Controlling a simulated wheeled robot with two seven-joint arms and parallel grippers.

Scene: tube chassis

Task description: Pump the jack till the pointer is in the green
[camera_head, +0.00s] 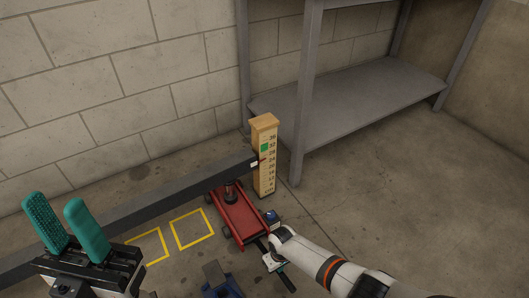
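A red floor jack (240,218) stands on the floor, with its dark lifting post (230,193) under a long dark grey beam (175,196). A wooden gauge post (266,172) with a number scale stands at the beam's right end. Its green patch (265,147) is near 32. The pale pointer (254,164) at the beam's end sits below the green. My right gripper (280,272) is low at the jack's near end, by its handle; its fingers are mostly hidden, so its grip is unclear. My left gripper (68,226) is open and empty, apart from the jack.
Yellow squares (192,229) are marked on the floor left of the jack. A blue-grey object (220,280) is at the bottom middle. A grey shelf unit (350,105) stands behind the gauge against the block wall. The floor at right is clear.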

